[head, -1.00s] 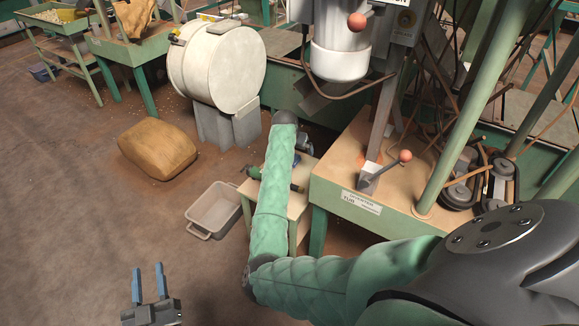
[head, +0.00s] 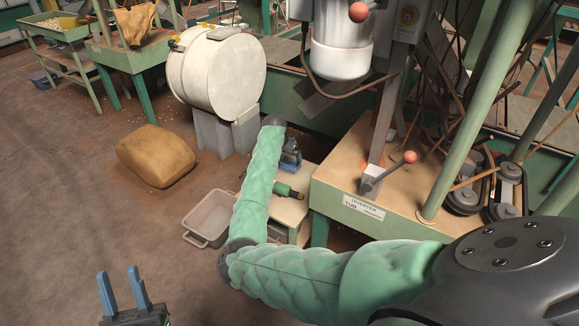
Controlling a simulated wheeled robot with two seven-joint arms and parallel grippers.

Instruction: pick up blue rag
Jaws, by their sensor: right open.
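A small blue patch (head: 291,158) shows above the back of the low pale table (head: 291,211), just right of my green-sleeved right forearm. It is too small and too covered to tell whether it is the blue rag or part of my right gripper. My right arm reaches from the lower right to a dark joint beside the white drum. My right gripper is mostly hidden behind this forearm. My left gripper (head: 122,287) is at the lower left, its two blue fingers apart and empty, over bare floor.
A green tool (head: 284,189) with a dark end lies on the low table. A grey tub (head: 205,238) stands left of it, partly behind my forearm. A brown sack (head: 155,156) lies on the floor. The diverter bench (head: 335,185) is at right.

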